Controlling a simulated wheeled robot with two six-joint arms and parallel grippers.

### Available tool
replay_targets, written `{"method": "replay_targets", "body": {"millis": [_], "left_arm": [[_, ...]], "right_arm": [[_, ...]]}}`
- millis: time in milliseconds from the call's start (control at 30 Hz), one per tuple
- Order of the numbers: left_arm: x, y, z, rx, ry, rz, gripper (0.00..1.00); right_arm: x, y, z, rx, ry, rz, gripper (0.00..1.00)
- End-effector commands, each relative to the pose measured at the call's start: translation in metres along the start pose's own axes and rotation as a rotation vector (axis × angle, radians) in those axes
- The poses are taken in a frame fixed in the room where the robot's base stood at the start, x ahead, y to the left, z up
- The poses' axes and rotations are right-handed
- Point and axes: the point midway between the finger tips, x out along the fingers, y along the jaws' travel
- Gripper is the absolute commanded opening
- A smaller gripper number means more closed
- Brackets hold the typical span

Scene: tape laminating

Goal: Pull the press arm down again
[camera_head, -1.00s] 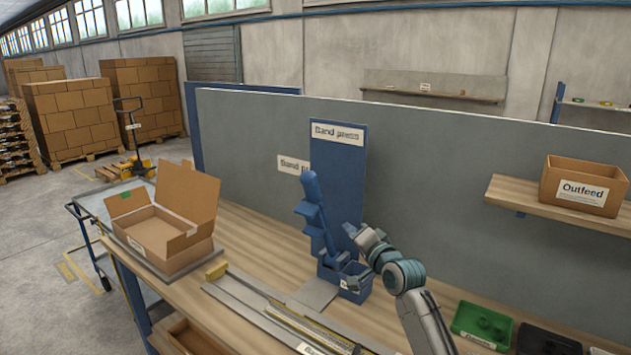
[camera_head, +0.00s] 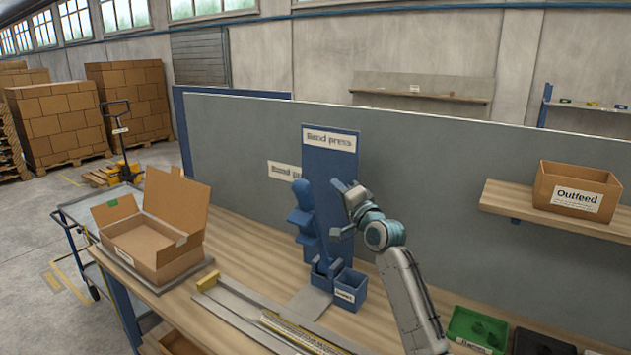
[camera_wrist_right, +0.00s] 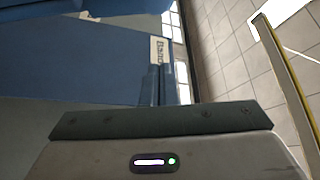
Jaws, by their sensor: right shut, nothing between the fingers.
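The blue band press stands on the bench, with its tall back panel (camera_head: 330,165) labelled "Band press". Its blue press arm (camera_head: 303,212) stands raised and nearly upright in front of the panel, to its left. My right gripper (camera_head: 344,190) is shut and empty, in front of the panel. It is to the right of the press arm's upper part, with a visible gap in the head view. The right wrist view shows the blue panel (camera_wrist_right: 80,65) close by; the finger tips are not clear there. My left gripper is not in view.
A small blue bin (camera_head: 350,290) stands at the press foot. An open cardboard box (camera_head: 150,240) is at the left, and long metal rails (camera_head: 262,318) lie in front. Green (camera_head: 478,328) and black bins are at the right. An "Outfeed" box (camera_head: 577,192) sits on a shelf.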

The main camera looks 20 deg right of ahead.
Motion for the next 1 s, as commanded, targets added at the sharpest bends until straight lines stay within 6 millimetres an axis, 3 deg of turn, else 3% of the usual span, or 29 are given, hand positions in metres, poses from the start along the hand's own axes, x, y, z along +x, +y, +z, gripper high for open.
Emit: {"method": "replay_targets", "body": {"millis": [100,400,700,1000], "left_arm": [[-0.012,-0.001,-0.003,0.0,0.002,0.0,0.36],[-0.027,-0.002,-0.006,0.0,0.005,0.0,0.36],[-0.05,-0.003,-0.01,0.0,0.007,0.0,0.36],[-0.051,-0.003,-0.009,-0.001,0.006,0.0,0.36]], "right_arm": [[0.025,-0.004,-0.001,0.004,0.0,0.001,0.0],[0.074,-0.003,0.002,0.002,-0.001,0.002,0.0],[0.06,-0.002,0.033,0.0,-0.001,0.002,0.0],[0.058,0.0,0.038,-0.001,0.001,0.001,0.0]]}}
